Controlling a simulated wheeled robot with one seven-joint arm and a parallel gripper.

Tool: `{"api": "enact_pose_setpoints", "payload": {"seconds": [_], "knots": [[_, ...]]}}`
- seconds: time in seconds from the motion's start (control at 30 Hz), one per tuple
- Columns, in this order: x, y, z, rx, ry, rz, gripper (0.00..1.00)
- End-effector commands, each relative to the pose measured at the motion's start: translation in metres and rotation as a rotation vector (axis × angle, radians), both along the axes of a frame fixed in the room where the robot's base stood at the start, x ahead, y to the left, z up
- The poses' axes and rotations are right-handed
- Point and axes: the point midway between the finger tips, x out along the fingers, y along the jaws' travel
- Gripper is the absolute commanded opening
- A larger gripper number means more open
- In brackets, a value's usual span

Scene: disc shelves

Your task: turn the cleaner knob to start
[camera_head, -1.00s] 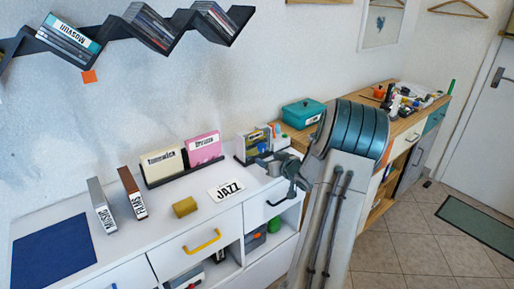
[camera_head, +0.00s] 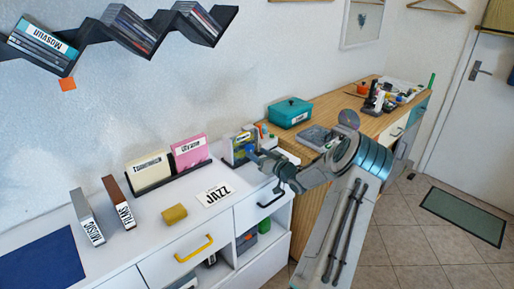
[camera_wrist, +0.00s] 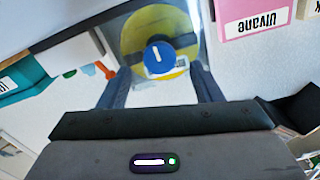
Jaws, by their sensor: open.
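The cleaner (camera_head: 238,152) stands at the right end of the white cabinet top, partly hidden by my gripper in the head view. In the wrist view a yellow round face (camera_wrist: 133,38) carries a blue knob (camera_wrist: 159,57) with a white line pointing nearly straight up in the picture. My gripper (camera_wrist: 160,70) is open, with one dark finger on each side of the knob and gaps visible between. Whether the fingertips reach the knob's depth cannot be told. In the head view my gripper (camera_head: 262,160) comes in from the right at the cleaner.
A pink box (camera_head: 190,151) and a cream box (camera_head: 149,171) stand left of the cleaner. A JAZZ card (camera_head: 215,195) and yellow block (camera_head: 174,214) lie in front. A teal box (camera_head: 290,112) and a grey device (camera_head: 316,136) sit on the wooden counter behind my arm.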

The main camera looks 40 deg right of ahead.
Motion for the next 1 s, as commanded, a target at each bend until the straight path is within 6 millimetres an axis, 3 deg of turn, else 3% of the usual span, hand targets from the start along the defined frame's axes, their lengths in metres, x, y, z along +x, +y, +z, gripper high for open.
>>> {"api": "enact_pose_setpoints", "payload": {"seconds": [0.2, 0.6, 0.63, 0.8, 0.83, 0.87, 0.9, 1.0], "knots": [[0.031, 0.003, 0.001, 0.0, 0.0, 0.001, 0.59], [0.039, 0.004, 0.0, 0.0, 0.001, 0.0, 0.59], [0.039, 0.004, 0.0, 0.0, 0.001, 0.0, 0.56], [0.039, 0.003, 0.0, 0.0, 0.001, 0.0, 0.14], [0.039, 0.003, 0.0, 0.0, 0.001, 0.0, 0.14], [0.039, -0.036, -0.002, -0.012, -0.003, -0.011, 0.14], [0.038, -0.019, 0.0, -0.003, 0.0, -0.005, 0.22], [0.035, -0.011, 0.0, -0.007, 0.001, -0.013, 0.14]]}}
